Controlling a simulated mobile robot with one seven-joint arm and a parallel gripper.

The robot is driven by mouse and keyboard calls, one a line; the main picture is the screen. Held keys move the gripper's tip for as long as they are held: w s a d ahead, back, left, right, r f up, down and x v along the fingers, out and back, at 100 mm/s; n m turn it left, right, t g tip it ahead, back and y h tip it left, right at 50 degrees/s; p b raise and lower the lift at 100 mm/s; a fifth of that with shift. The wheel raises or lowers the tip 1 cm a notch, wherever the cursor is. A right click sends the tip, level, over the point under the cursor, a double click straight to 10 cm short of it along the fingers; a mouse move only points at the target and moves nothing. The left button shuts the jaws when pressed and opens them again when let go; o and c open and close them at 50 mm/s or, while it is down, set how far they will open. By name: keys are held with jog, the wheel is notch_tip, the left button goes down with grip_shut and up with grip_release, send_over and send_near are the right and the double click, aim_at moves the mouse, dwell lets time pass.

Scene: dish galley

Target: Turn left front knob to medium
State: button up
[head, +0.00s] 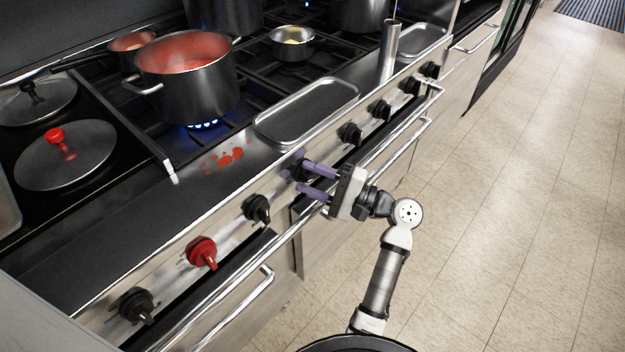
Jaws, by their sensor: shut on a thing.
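The stove's front panel (228,225) carries a row of knobs. My gripper (301,175) reaches the panel from the right, near the middle of the row. Its two purple fingers are shut on a dark knob (292,172), which is mostly hidden by the fingers and in shadow. I cannot read its setting. To its left are a black knob (257,208), a red knob (202,252) and another black knob (136,305). To its right are several more black knobs, the nearest being this one (350,133). A blue flame (204,124) burns under the large pot.
The large pot (190,85) of red sauce stands on the burner. An empty metal tray (306,108) and a red spill (230,155) lie on the ledge behind the knobs. A chrome rail (378,150) runs below the panel. The tiled floor at right is clear.

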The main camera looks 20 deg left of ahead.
jog(key=shift+w, duration=0.15)
dwell(0.3)
jog(key=o, duration=1)
jog(key=shift+c, duration=0.2)
jog(key=d+f+b, duration=0.1)
jog(key=d+b, duration=0.1)
jog(key=d, duration=1.1)
jog(key=shift+d+f, duration=0.3)
jog(key=shift+f, duration=0.1)
jog(key=shift+w, duration=0.1)
